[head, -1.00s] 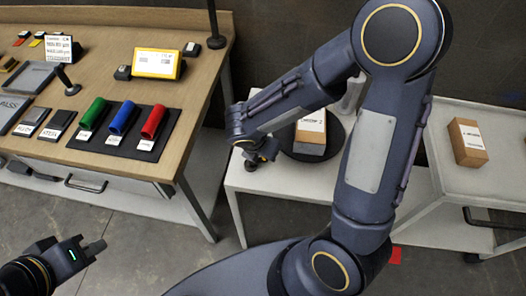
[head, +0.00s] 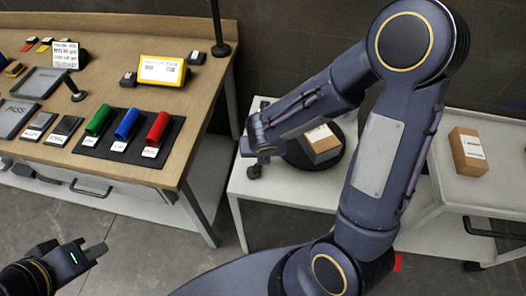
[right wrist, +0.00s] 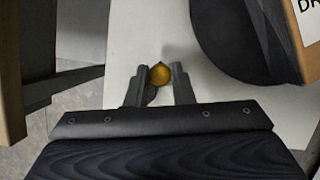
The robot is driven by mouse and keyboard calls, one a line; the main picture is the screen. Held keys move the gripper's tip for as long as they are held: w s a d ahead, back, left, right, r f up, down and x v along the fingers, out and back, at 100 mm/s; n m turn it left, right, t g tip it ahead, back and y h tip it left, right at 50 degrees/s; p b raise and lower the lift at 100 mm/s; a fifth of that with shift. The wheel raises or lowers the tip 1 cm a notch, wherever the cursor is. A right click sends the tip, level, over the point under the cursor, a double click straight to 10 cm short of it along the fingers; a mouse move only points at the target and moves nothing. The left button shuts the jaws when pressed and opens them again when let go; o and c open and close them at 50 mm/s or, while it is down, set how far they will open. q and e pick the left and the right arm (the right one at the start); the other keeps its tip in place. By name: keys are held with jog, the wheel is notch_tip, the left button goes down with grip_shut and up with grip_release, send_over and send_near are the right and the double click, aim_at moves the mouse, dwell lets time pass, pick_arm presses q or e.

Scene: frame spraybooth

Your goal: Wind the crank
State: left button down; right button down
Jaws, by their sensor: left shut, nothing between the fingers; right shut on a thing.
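The crank shows as a brass-coloured round knob (right wrist: 160,74) in the right wrist view, with a dark part just below it. My right gripper (right wrist: 158,86) has its two fingers on either side of this knob and is shut on it. In the head view my right gripper (head: 262,156) is at the left edge of the white table, and it and the arm hide most of the crank. A black turntable (head: 334,161) beside it carries a brown box (head: 322,149) with a white label. My left gripper (head: 92,254) is shut and empty, low at the left over the floor.
A wooden workbench (head: 205,95) at the left holds red, blue and green tubes on a black mat (head: 170,150), a yellow display (head: 161,69) and grey trays. Another brown box (head: 468,152) stands on a light cart at the right. Open floor lies between bench and robot.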

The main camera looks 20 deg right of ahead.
dwell(0.3)
jog(key=c, duration=1.3)
grip_release()
jog(key=p+v, duration=0.2)
jog(key=v, duration=0.5)
jog(key=shift+s+r+p, duration=0.15)
jog(key=shift+r+p, duration=0.15)
jog(key=shift+r, duration=0.05)
